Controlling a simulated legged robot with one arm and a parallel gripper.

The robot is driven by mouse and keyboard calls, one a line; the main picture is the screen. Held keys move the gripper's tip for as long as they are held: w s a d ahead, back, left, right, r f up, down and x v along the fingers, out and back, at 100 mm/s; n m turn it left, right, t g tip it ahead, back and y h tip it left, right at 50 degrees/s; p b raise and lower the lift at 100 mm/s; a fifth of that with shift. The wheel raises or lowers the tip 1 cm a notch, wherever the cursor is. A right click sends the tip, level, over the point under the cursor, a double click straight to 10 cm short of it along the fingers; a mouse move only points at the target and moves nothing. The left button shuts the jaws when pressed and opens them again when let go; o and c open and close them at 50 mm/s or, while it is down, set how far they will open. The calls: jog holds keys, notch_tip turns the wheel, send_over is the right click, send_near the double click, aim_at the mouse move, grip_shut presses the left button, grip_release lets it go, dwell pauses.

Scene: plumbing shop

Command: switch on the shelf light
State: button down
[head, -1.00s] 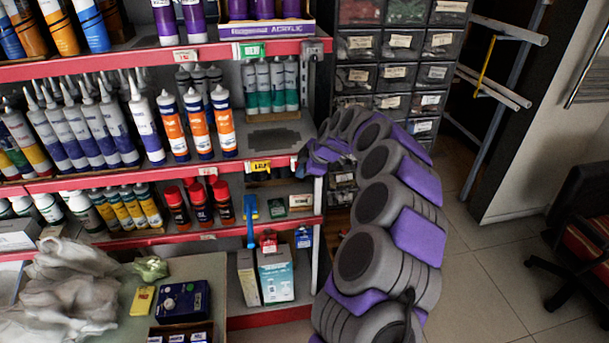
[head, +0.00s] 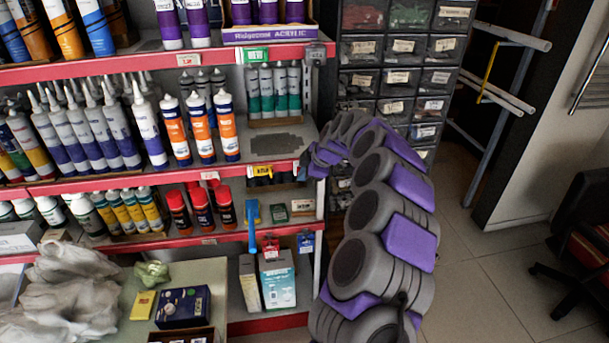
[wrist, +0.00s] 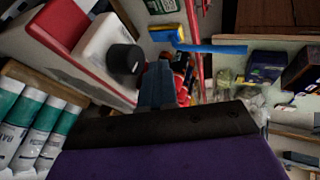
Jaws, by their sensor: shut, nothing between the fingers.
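In the wrist view a pale block with a round black knob (wrist: 125,60) sits on the red shelf edge; it looks like a switch, but I cannot tell whether it is on. My gripper (wrist: 158,85) is shut and empty just beside the knob; I cannot tell whether they touch. In the head view my gripper (head: 314,166) is at the right end of the middle shelf's red edge (head: 130,182), and the arm hides part of that corner. No lit lamp can be made out.
White-and-green tubes (head: 272,90) stand on the middle shelf, also close by in the wrist view (wrist: 22,120). A blue-handled brush (head: 252,230) hangs below. Small drawers (head: 402,42) stand behind my arm.

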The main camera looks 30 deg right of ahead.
jog(key=shift+r, duration=0.1)
jog(key=shift+r, duration=0.9)
jog(key=shift+f, duration=0.1)
